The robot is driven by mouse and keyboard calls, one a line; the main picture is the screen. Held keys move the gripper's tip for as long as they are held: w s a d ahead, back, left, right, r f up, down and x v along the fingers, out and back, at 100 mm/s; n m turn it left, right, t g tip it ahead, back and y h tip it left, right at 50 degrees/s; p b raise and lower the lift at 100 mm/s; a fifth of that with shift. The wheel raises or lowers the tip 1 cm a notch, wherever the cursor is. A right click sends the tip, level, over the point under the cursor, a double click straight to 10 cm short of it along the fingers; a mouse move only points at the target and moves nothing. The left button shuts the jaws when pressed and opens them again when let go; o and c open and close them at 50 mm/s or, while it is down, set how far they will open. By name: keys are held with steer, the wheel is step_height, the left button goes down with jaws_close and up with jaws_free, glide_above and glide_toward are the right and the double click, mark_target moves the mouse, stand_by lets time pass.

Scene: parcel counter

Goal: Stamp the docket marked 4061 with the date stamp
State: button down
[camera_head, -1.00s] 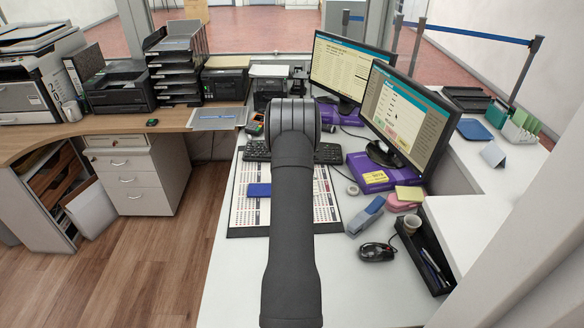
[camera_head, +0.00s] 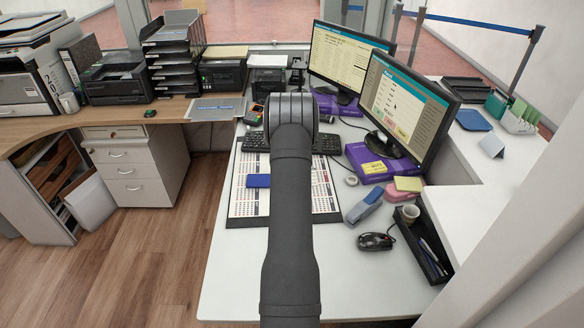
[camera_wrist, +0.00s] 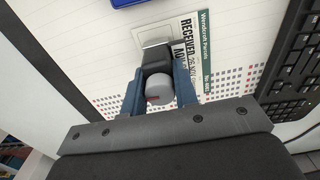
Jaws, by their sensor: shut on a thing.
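In the wrist view my gripper (camera_wrist: 160,92) is shut on the date stamp (camera_wrist: 159,88), which has a grey rounded knob with a red mark. A white docket (camera_wrist: 203,22) with a teal header "Wendcraft Parcels" lies beside and partly behind the stamp. Its number begins "No. 406"; the last digit is too small to read surely. Bold dark text "RECEIVED 26 NOV" shows on it, partly covered by the stamp. I cannot tell whether the stamp touches the paper. In the head view my arm hides the gripper, stamp and docket.
The desk pad (camera_head: 244,200) lies under the work area, with a blue flat case (camera_head: 258,181) on its left. The keyboard (camera_head: 257,142) is behind it. A stapler (camera_head: 363,206), mouse (camera_head: 376,241) and pen tray (camera_head: 432,262) are at the right. The front of the counter is clear.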

steer(key=shift+f, duration=0.35)
stand_by(0.5)
steer(key=shift+r, duration=3.05)
